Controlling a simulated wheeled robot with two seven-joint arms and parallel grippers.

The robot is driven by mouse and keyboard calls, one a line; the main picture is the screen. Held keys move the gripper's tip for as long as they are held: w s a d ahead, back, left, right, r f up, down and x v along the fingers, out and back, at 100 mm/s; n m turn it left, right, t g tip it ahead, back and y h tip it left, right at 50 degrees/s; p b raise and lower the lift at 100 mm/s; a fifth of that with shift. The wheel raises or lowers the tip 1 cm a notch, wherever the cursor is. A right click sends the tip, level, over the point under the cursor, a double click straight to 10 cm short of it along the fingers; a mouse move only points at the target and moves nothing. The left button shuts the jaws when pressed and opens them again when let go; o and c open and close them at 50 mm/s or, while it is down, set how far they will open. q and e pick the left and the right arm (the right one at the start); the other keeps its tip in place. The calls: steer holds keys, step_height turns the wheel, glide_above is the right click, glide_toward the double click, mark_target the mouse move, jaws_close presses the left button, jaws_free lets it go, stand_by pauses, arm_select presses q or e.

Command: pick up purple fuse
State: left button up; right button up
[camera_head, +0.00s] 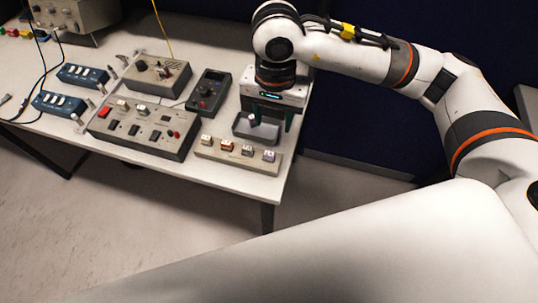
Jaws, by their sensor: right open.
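A beige strip (237,158) near the table's front right corner carries several small block-like fuses in a row. The rightmost one, a pale purplish fuse (269,156), looks like the purple fuse; its colour is faint at this size. My right gripper (266,120) points down just behind the strip's right half. Its dark fingers are apart, with a small grey box-like piece (258,132) showing between or below them. A small pale object shows at that piece's top; I cannot tell whether anything touches it. My left gripper is out of view.
On the white table (215,180) stand a grey switch panel (145,130), a dark handheld meter (208,92), a beige box with a yellow wire (157,75) and two blue switch blocks (83,75). Dark cables lie at the left. The table's right edge is close to my right gripper.

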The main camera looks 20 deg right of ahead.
steer(key=p, duration=0.2)
glide_above(269, 153)
steer(key=d, duration=0.1)
step_height(269, 153, down, 6)
steer(key=f, duration=0.1)
steer(key=f+p, duration=0.1)
steer(key=a+f+p, duration=0.1)
steer(key=f, duration=0.1)
steer(key=shift+f+p, duration=0.3)
steer(key=shift+p, duration=0.1)
steer(key=shift+f, duration=0.6)
jaws_close()
